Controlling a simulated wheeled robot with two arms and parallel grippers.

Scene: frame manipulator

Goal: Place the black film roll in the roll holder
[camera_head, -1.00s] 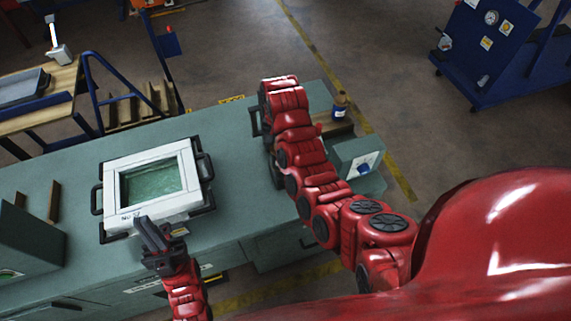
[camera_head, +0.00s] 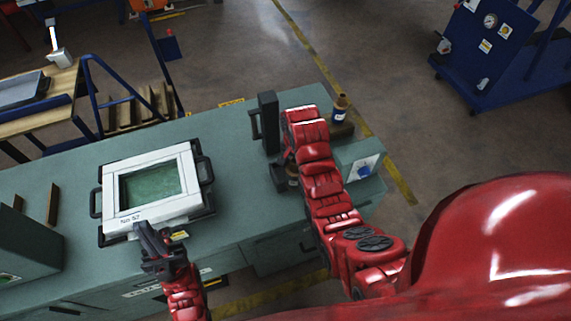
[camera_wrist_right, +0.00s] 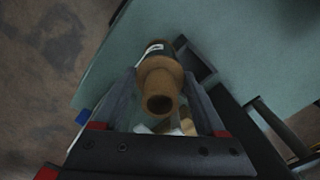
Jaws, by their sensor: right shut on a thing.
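My right gripper (camera_wrist_right: 158,98) is shut on the black film roll (camera_wrist_right: 158,58), which has a brown core, a dark body and a white label. In the head view my right arm largely hides this gripper, and a small brown part of the roll (camera_head: 293,181) shows below the forearm. A black upright stand with a side handle, seemingly the roll holder (camera_head: 268,118), is just left of the right arm; its lower part is partly hidden. I cannot tell whether the roll touches it. My left gripper (camera_head: 153,238) looks open and empty at the frame's front edge.
A white-rimmed frame with a green screen (camera_head: 189,178) lies on the teal bench (camera_head: 234,175). Another roll with a brown top (camera_head: 340,106) stands on a block at the back right. A teal box (camera_head: 362,165) stands right of my right arm.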

